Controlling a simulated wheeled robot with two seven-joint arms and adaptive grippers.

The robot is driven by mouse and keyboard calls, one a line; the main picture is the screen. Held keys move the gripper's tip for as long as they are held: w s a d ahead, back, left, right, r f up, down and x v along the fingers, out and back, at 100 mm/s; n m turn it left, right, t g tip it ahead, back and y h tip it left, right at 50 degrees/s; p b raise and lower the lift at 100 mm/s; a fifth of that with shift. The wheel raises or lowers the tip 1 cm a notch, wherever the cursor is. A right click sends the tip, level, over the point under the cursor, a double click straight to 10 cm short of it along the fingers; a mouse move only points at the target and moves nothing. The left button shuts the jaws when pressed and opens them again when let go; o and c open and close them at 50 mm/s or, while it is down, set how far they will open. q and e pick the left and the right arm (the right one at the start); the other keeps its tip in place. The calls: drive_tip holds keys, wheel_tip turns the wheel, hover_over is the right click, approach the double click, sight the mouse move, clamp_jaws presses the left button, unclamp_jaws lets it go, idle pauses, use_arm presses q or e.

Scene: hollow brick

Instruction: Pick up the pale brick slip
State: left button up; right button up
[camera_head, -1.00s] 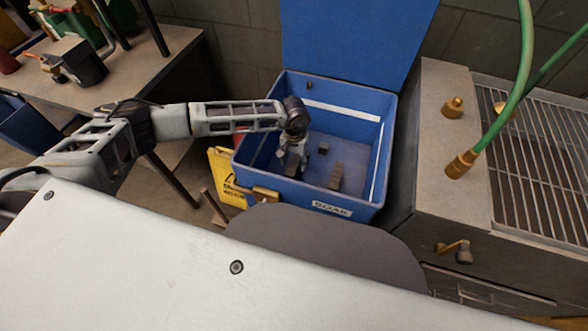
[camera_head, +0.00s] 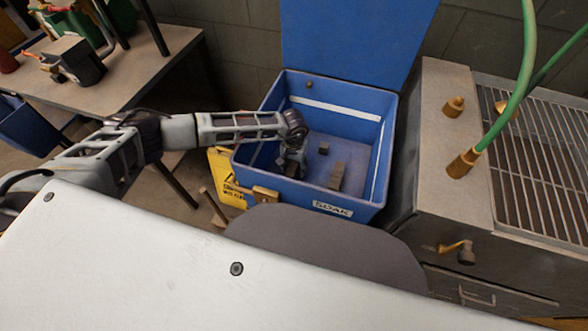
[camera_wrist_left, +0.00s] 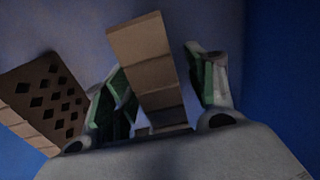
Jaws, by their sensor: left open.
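The pale brick slip (camera_wrist_left: 142,45) is a long tan piece in the middle of the left wrist view. It stands between the two green-padded fingers of my left gripper (camera_wrist_left: 157,64), with a visible gap on the right side. The gripper is open. In the head view my left gripper (camera_head: 292,168) reaches down into the blue bin (camera_head: 250,165), and it hides the slip there or leaves it too unclear to tell. My right gripper is not in view.
A brick with diamond-shaped holes (camera_wrist_left: 45,100) lies close left of the fingers. In the bin, a small dark block (camera_head: 323,148) and a larger block (camera_head: 337,176) lie to the gripper's right. Bin walls surround the hand. A steel bench (camera_head: 440,150) stands right.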

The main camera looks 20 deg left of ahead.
use_arm(q)
clamp_jaws()
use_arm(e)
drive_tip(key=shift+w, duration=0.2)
use_arm(q)
drive_tip(key=shift+r, duration=0.1)
drive_tip(key=shift+w+r, duration=0.1)
drive_tip(key=shift+r, duration=0.4)
wheel_tip(320, 180, up, 8)
drive_tip(key=shift+f+p, duration=0.2)
drive_tip(key=shift+p, duration=0.35)
drive_tip(key=shift+r, duration=0.65)
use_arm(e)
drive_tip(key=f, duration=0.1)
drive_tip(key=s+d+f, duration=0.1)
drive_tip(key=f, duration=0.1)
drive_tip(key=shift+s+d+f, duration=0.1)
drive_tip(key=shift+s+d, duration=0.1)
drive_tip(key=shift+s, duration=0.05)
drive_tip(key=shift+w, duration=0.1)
